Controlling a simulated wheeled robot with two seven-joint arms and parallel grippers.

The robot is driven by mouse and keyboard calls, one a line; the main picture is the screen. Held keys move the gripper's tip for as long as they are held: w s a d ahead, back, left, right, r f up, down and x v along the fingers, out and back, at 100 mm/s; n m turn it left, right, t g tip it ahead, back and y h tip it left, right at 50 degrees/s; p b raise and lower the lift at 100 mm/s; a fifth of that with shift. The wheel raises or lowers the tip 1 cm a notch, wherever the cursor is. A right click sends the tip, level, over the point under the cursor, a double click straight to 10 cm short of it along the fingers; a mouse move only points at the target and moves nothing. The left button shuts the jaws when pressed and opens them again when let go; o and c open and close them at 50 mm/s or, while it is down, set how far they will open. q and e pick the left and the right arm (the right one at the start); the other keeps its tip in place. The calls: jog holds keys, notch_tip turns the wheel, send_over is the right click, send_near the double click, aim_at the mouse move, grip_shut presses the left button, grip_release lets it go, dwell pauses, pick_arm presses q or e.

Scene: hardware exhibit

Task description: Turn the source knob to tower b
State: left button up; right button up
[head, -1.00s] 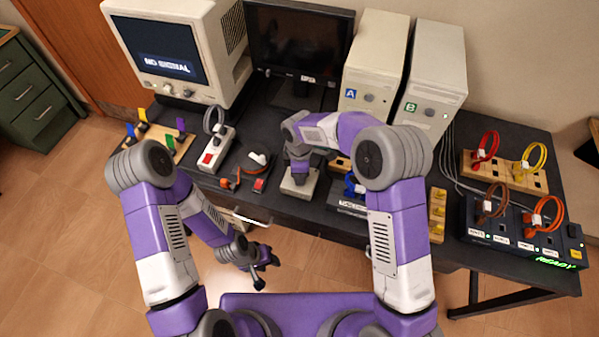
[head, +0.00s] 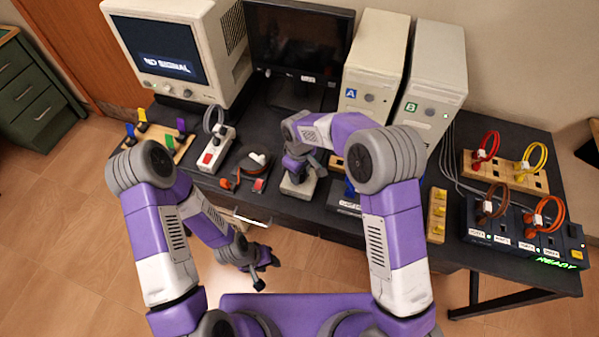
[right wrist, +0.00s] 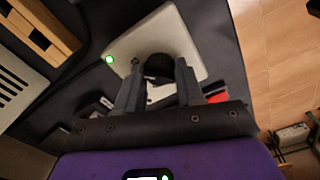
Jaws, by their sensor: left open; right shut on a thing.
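The source knob (right wrist: 158,66) is a dark round knob on a pale box (right wrist: 180,28) in the right wrist view. The box (head: 299,189) also shows on the desk in the head view, where my gripper covers the knob. My right gripper (right wrist: 157,78) is shut on the knob, a finger on each side. A green light glows on one corner of the box. My left gripper (head: 264,270) is open and empty in front of the desk.
A CRT monitor (head: 160,50) shows NO SIGNAL; a dark flat screen (head: 298,40) stands beside it. A power strip (head: 214,152) and a cable-and-switch block (head: 250,175) are left of the box. Cabled panels (head: 505,170) fill the desk's right end.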

dwell(0.5)
jog(key=o, duration=1)
notch_tip(320, 180, up, 8)
jog(key=shift+f+p, duration=0.15)
jog(key=shift+p, duration=0.5)
